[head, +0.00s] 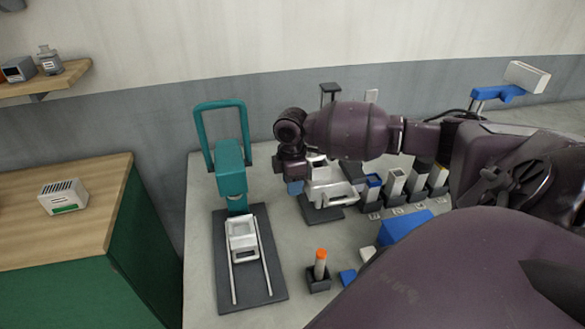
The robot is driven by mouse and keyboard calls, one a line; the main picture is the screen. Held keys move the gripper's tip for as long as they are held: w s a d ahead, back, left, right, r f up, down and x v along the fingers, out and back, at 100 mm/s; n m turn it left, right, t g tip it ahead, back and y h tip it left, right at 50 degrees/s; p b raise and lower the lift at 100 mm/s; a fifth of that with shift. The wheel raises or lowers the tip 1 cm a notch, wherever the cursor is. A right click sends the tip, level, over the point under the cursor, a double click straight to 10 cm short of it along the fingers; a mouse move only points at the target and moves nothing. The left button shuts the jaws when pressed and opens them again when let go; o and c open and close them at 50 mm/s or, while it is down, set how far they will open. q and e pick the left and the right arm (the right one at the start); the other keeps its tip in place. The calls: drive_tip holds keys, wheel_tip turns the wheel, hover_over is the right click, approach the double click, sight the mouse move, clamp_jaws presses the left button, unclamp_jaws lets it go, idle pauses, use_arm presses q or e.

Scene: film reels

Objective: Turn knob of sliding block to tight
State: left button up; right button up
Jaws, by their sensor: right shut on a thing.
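My right arm comes in from the right, and its gripper (293,178) points down at the left side of a white device (331,186) on a dark base plate. The gripper is shut on the knob, which is mostly hidden by the gripper and wrist. How far the knob is turned cannot be seen. My left gripper is not in view.
A teal press (230,165) stands to the left, with a white carriage (243,251) on two rails before it. An orange-topped stick (320,264) stands in a dark holder. Several small bins (395,184) lie right. A wooden-topped cabinet (95,185) stands far left.

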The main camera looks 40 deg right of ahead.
drive_tip(key=t, duration=0.1)
drive_tip(key=t+h, duration=0.1)
drive_tip(key=t, duration=0.1)
drive_tip(key=shift+s+a+h, duration=0.1)
drive_tip(key=shift+s+h, duration=0.1)
drive_tip(key=shift+h, duration=0.1)
drive_tip(key=shift+t+h, duration=0.9)
drive_tip(key=shift+t, duration=0.7)
drive_tip(key=o, duration=0.9)
drive_tip(key=v, duration=1)
drive_tip(key=shift+s+a+r, duration=0.2)
drive_tip(key=shift+s+a, duration=0.05)
drive_tip(key=shift+s, duration=0.1)
